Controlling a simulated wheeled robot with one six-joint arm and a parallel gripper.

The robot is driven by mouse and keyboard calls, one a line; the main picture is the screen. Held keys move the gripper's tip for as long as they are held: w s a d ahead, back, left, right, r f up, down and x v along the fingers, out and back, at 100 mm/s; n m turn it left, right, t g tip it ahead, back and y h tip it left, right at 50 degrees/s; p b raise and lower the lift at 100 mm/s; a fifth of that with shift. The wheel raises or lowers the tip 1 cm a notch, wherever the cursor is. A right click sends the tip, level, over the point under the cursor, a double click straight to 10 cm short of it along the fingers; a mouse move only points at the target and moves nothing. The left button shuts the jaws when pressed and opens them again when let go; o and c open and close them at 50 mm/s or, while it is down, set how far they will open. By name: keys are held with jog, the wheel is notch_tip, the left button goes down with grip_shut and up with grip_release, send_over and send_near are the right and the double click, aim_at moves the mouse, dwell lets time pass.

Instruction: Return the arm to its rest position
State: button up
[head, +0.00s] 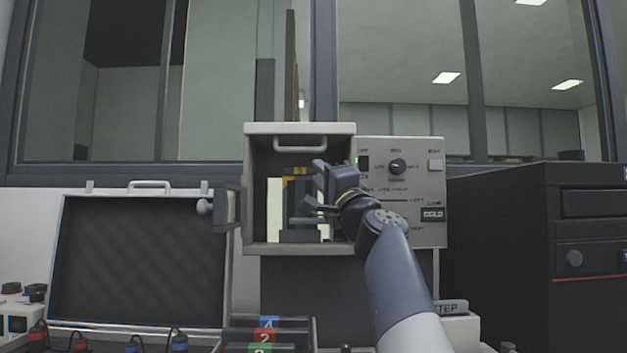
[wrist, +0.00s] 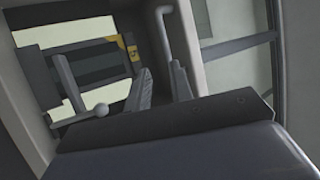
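My gripper (head: 316,192) is at the end of my arm, in front of the right part of the press's open chamber. Its fingers stand apart in the head view, with nothing seen held between them. In the wrist view, dark finger parts stick up past the dark gripper body, facing the chamber. The mounting press (head: 299,129) is a light grey box with its front open. Inside it are a dark frame with yellow marks (head: 299,171) and pale panels. My gripper and wrist hide part of the chamber's right side; whether they touch anything is unclear.
The press's door (head: 226,207) stands open at the left, with a round knob (head: 204,206). A control panel (head: 432,180) adjoins the press at the right. An open foam-lined case (head: 140,260) lies left. A dark cabinet (head: 530,260) stands right. Numbered coloured labels (head: 266,336) show at the front.

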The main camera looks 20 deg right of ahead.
jog(key=shift+s+f, duration=0.2)
jog(key=shift+s, duration=0.2)
jog(key=p+x, duration=0.6)
jog(key=x, duration=0.5)
jog(key=shift+p, duration=0.4)
